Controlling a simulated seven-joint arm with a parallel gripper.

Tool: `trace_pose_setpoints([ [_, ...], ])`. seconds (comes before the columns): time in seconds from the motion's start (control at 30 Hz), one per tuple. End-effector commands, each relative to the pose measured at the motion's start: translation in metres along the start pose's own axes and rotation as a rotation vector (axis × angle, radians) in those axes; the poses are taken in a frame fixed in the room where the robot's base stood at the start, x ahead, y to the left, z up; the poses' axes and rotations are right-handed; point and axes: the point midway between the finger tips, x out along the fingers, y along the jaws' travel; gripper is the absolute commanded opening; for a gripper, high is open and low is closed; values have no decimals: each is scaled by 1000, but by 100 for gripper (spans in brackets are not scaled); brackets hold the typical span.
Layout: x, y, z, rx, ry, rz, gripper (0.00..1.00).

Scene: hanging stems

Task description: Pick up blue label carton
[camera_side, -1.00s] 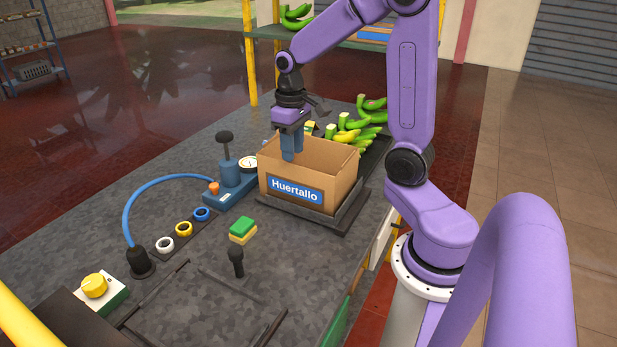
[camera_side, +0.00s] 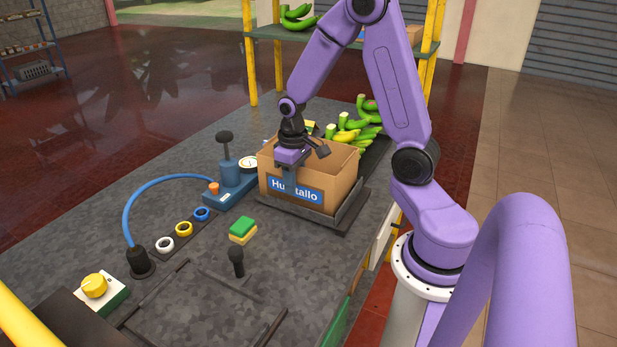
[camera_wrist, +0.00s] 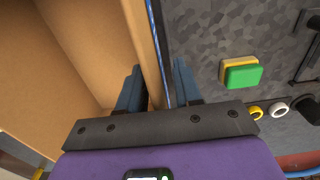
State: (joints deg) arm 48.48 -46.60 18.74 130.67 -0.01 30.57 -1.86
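The open-topped brown carton (camera_side: 335,180) with a blue "Huertallo" label (camera_side: 309,194) stands upright on a dark tray on the bench. My gripper (camera_side: 290,180) is at the carton's label-side wall, with one finger outside, covering part of the label. In the wrist view, my gripper (camera_wrist: 157,75) has its fingers apart and straddles the wall of the carton (camera_wrist: 142,40), one finger inside and one outside. A small gap shows beside the wall; whether either finger touches it is hard to tell.
The dark tray (camera_side: 346,214) has a raised rim. Green and yellow bananas (camera_side: 365,128) lie behind the carton. A blue gauge device (camera_side: 229,180) stands to its left. A green-yellow sponge (camera_side: 243,230) and a black knob (camera_side: 236,260) are in front.

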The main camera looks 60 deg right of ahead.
Motion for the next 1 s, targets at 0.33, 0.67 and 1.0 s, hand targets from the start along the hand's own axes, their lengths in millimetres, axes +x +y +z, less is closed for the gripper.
trace_pose_setpoints([
  [0.33, 0, 0, 0, 0, 0, 0, 0],
  [0.67, -3, 0, 0, -1, 1, 0, 0],
  [1.0, -50, 0, -2, -1, 7, 0, 0],
])
